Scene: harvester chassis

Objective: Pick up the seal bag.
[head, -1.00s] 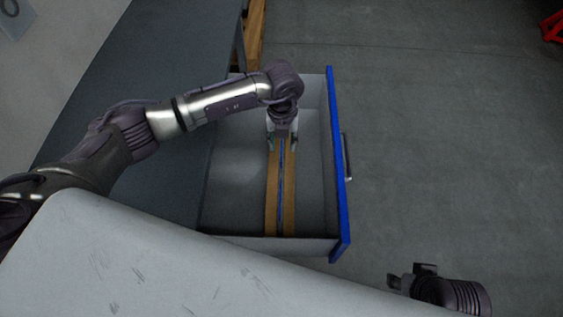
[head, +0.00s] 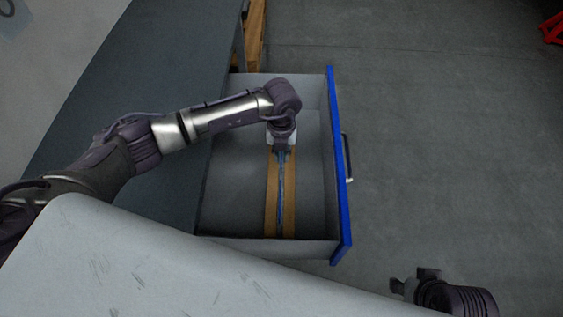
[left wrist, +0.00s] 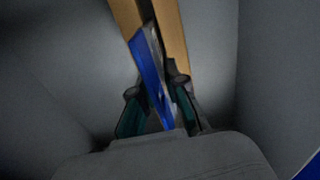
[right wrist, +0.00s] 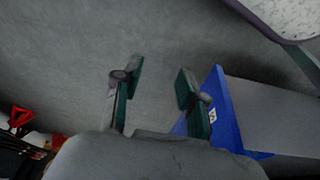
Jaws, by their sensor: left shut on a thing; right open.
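The seal bag (head: 282,190) shows as a thin blue and grey strip, seen edge-on, between two wooden strips in the open drawer. My left gripper (head: 281,149) reaches down into the drawer at the far end of the bag. In the left wrist view its fingers (left wrist: 155,86) are shut on the bag (left wrist: 148,68), which stands on edge and tilts between them. My right gripper (head: 413,283) is at the lower right, outside the drawer. In the right wrist view its fingers (right wrist: 160,72) are apart and empty.
The grey drawer (head: 325,246) has a blue front with a handle (head: 346,157) on the right. Its walls surround the left gripper. Wooden strips (head: 271,205) lie inside. A dark worktop (head: 110,110) is at the left.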

